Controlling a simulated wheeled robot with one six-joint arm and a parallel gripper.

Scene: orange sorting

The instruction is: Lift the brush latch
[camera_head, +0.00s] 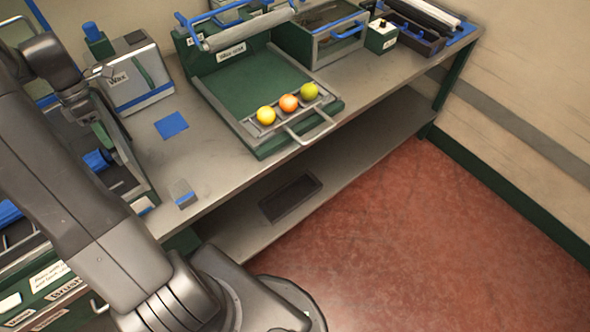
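The brush machine, a green and grey unit with a partly readable label that seems to begin "Brus" (66,290), stands at the lower left. Much of it is hidden behind my arm. A blue cylindrical part (97,160) shows on it to the right of my arm, and another blue part (8,212) shows at the left edge. I cannot tell which part is the latch. My gripper (92,108) points down over the machine's far end at the upper left. Its fingers are small and dark, and I cannot tell whether they are open or touching anything.
A wax box (138,75) stands close to the right of my gripper. A green tray unit (235,85) holds yellow, orange and yellow-green fruit at its front. A blue square (171,125) and small grey-blue block (184,194) lie on the bench (215,165). Red floor is clear at right.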

